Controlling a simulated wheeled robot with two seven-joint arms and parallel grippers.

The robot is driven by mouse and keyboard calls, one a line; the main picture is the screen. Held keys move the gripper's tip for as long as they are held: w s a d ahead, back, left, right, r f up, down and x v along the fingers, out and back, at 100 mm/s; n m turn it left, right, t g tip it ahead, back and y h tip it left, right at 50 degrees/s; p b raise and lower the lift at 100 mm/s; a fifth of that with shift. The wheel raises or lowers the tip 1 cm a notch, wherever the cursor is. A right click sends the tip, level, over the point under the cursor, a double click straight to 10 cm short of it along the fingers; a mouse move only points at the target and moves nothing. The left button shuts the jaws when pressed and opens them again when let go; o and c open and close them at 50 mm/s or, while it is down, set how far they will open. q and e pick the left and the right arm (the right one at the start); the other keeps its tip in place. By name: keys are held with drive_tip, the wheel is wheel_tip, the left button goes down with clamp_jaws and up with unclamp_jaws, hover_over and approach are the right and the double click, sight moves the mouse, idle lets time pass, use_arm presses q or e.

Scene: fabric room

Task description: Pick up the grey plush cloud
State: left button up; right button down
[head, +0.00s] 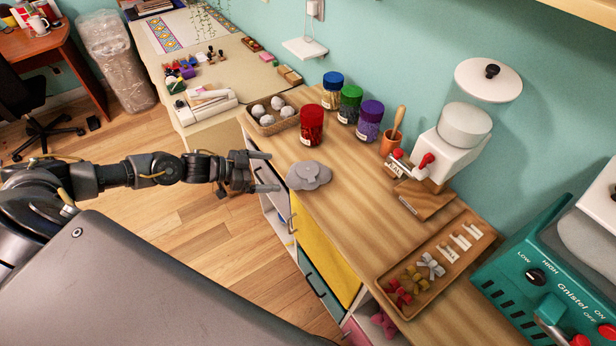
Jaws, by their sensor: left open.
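The grey plush cloud (309,175) lies flat on the wooden counter (350,205), close to its front edge. My left gripper (273,171) comes in from the left with its two fingers apart. Its fingertips point at the cloud's left side, with a small gap in the picture. Nothing shows between the fingers. My right gripper is not in view.
A jar with a red lid (311,125) stands just behind the cloud, with green-lidded (350,104) and purple-lidded (369,121) jars behind. A basket of pale balls (253,124) is at the back left. A wooden tray (411,257) with bows lies at the front right.

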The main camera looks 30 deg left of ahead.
sight(298, 172)
use_arm(q)
drive_tip(key=p+x, duration=0.1)
drive_tip(key=x, duration=0.4)
drive_tip(key=shift+w+d, duration=0.1)
drive_tip(key=shift+d, duration=0.25)
drive_tip(key=shift+w+d+p, duration=0.3)
drive_tip(key=shift+p, duration=0.2)
drive_tip(key=p+x, duration=0.1)
drive_tip(key=x, duration=0.3)
drive_tip(key=shift+w+f, duration=0.1)
drive_tip(key=shift+f, duration=0.05)
drive_tip(key=c, duration=0.4)
